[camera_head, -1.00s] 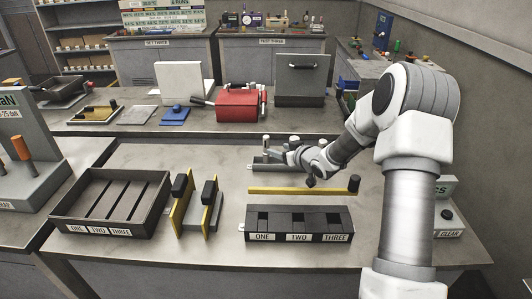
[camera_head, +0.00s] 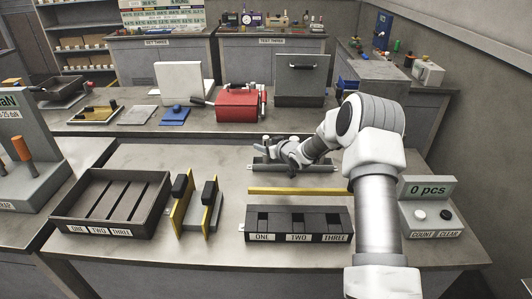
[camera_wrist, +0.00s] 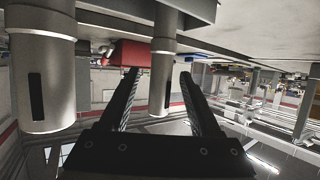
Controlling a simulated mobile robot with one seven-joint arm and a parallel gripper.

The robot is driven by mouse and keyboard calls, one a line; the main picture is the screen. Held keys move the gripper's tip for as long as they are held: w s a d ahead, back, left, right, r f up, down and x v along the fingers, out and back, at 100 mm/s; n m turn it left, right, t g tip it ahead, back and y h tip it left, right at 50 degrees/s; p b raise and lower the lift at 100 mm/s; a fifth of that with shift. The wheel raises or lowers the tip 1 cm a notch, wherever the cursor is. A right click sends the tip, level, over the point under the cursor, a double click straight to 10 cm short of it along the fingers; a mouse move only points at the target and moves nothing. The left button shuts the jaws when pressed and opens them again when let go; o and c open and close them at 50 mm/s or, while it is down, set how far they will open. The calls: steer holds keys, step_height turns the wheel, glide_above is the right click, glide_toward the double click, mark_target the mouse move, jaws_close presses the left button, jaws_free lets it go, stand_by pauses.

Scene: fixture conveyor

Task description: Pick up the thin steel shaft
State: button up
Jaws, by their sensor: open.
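My gripper (camera_head: 280,150) is at a dark low stand (camera_head: 258,165) on the near bench, and it hides much of the stand. In the wrist view, which is upside down, my gripper (camera_wrist: 160,73) is open. A thinner grey steel shaft (camera_wrist: 163,85) with a dark slot shows between its two dark fingers, with a gap on each side. I cannot tell how deep it sits between them. A thicker steel shaft (camera_wrist: 42,70), also slotted, stands to the left, outside the fingers. In the head view the shafts are small and partly hidden by my gripper.
In front of the stand lie a yellow bar (camera_head: 290,191) and a black three-slot block (camera_head: 299,238). A yellow-sided fixture (camera_head: 180,215) and a dark tray (camera_head: 160,208) are left. A counter box (camera_head: 430,205) stands right. A red box (camera_head: 240,105) is behind.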

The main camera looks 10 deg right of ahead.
jaws_close()
stand_by(0.3)
steer(key=shift+r, duration=0.2)
